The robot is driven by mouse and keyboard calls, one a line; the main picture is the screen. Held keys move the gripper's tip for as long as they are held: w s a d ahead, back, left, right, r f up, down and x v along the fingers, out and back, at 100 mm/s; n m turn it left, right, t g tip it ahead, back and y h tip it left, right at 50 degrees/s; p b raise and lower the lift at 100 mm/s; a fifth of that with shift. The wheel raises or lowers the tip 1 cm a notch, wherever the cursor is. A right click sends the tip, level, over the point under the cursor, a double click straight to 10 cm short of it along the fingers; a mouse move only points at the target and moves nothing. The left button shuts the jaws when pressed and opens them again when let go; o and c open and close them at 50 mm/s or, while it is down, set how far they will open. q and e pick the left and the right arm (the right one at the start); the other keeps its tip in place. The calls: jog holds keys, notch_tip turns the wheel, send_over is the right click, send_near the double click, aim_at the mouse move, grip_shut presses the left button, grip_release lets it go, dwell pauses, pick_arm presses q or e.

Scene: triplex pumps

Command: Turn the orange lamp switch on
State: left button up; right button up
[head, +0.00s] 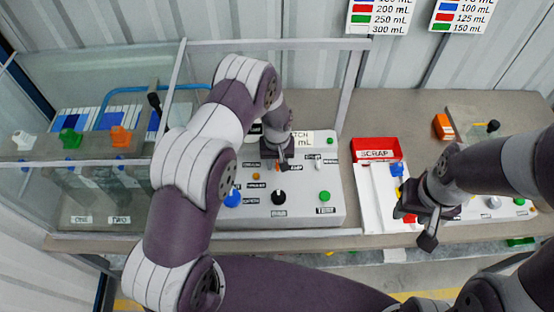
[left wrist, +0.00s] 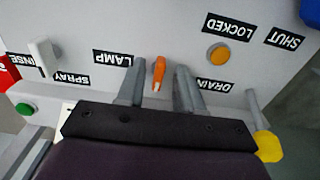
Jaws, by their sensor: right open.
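The orange lamp switch (left wrist: 159,72) is a small lever on the pale panel, beside the label LAMP (left wrist: 113,58), which reads upside down in the left wrist view. My left gripper (left wrist: 158,92) is open, with one finger on each side of the lever and visible gaps between. In the head view my left gripper (head: 283,158) is low over the upper middle of the control panel (head: 300,208) and hides most of the switch. My right gripper (head: 416,226) is open and empty over the area right of the panel.
An orange round button (left wrist: 219,54), a white lever (left wrist: 44,53), a green button (left wrist: 24,109) and a yellow knob (left wrist: 267,146) surround the switch. A blue knob (head: 232,198) and black knob (head: 278,197) stand nearer the panel's front. A red scrap tray (head: 376,143) lies to the right.

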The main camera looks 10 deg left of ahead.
pick_arm(q)
jog(key=shift+w+f, duration=0.1)
jog(key=shift+w, duration=0.05)
jog(key=shift+c, duration=1.2)
grip_shut()
pick_arm(e)
jog(key=shift+w+f, duration=0.1)
jog(key=shift+w, duration=0.15)
